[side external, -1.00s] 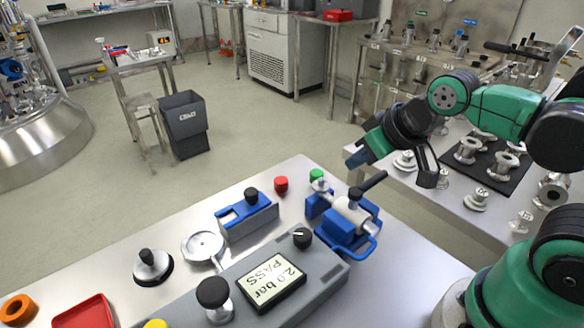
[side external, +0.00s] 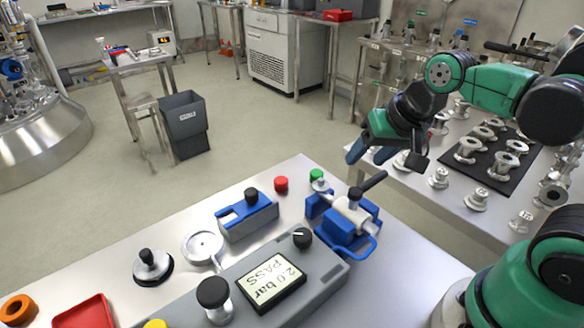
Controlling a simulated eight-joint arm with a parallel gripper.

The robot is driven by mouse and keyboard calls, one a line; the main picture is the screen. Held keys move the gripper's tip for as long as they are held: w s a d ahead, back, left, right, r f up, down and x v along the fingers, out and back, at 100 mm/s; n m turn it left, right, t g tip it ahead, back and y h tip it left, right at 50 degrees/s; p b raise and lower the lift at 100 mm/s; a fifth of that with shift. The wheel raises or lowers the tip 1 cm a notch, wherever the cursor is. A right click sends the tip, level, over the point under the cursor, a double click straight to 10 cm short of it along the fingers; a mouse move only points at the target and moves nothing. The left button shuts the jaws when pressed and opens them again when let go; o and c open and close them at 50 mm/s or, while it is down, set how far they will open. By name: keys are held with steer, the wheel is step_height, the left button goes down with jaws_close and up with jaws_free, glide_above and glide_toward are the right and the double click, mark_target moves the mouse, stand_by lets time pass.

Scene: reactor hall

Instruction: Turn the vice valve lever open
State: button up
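The blue vice (side external: 342,237) stands at the right end of the near steel bench. It holds a steel valve (side external: 350,212) with a dark lever (side external: 372,182) on top, which points up and to the right in the picture. My gripper (side external: 365,152) hangs in the air above and behind the vice. It is apart from the lever. Its blue fingers point down and left, and nothing shows between them. A gap seems to show between the fingers.
A grey test unit (side external: 275,282) reading "2.0 bar PASS" sits in front of the vice. A blue block (side external: 247,217), a red cap (side external: 281,184) and a green cap (side external: 316,175) stand nearby. A side bench with a black mat (side external: 480,180) and several steel fittings lies at right.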

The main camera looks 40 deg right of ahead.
mark_target(379, 176)
steer(key=shift+s+d+f+m+g, duration=0.1)
steer(key=shift+d+f+m+g, duration=0.55)
steer(key=shift+m, duration=1.4)
steer(key=shift+s+d+f+m+g, duration=0.1)
steer(key=shift+d+f+m+g, duration=0.55)
steer(key=shift+m, duration=1.45)
steer(key=shift+s+d+f+m+g, duration=0.1)
steer(key=shift+d+f+m+g, duration=0.55)
steer(key=shift+m, duration=1.4)
steer(key=shift+a+f+t, duration=0.2)
steer(key=shift+a+t, duration=0.05)
jaws_close()
